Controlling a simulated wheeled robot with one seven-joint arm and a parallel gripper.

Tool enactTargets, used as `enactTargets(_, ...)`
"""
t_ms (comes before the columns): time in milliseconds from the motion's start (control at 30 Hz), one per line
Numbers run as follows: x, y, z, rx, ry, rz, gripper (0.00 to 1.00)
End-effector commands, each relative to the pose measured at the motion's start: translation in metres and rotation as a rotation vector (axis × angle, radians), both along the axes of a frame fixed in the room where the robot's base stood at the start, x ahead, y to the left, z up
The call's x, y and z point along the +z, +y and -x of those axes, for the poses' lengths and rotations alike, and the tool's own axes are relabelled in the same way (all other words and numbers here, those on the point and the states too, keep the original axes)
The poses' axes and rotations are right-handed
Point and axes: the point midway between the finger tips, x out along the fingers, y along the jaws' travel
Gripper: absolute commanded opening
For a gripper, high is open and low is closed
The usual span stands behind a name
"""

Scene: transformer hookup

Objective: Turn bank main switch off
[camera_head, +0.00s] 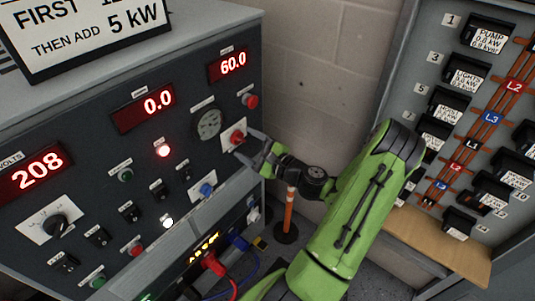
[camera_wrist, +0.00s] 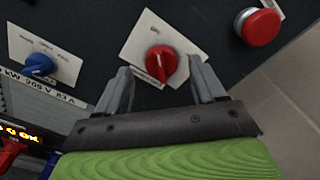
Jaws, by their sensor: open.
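A red rotary switch (camera_head: 237,137) on a pale square plate sits at the right side of the dark panel face. Its label is too small to read, so I cannot tell for sure that it is the bank main switch. In the wrist view the red knob (camera_wrist: 161,62) lies between my fingertips, with its pointer line running toward the lower edge of the plate. My gripper (camera_head: 245,143) is open, one finger on each side of the knob. I see gaps beside the knob, and I cannot tell how far the fingertips are from the panel.
A red push button (camera_head: 250,100) is above the switch, and a blue rotary switch (camera_wrist: 40,65) is on its other side. Displays read 208, 0.0 and 60.0. A breaker cabinet (camera_head: 470,120) stands at the right. An orange post (camera_head: 290,212) stands on the floor behind my arm.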

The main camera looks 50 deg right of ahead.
Motion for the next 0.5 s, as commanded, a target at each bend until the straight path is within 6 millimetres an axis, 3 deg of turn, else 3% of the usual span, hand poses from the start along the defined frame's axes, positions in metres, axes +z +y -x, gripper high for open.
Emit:
enactTargets(300,0.002,-0.004,0.092,-0.008,0.002,-0.002,0.69)
enactTargets(500,0.001,-0.005,0.127,-0.004,0.001,0.0,0.69)
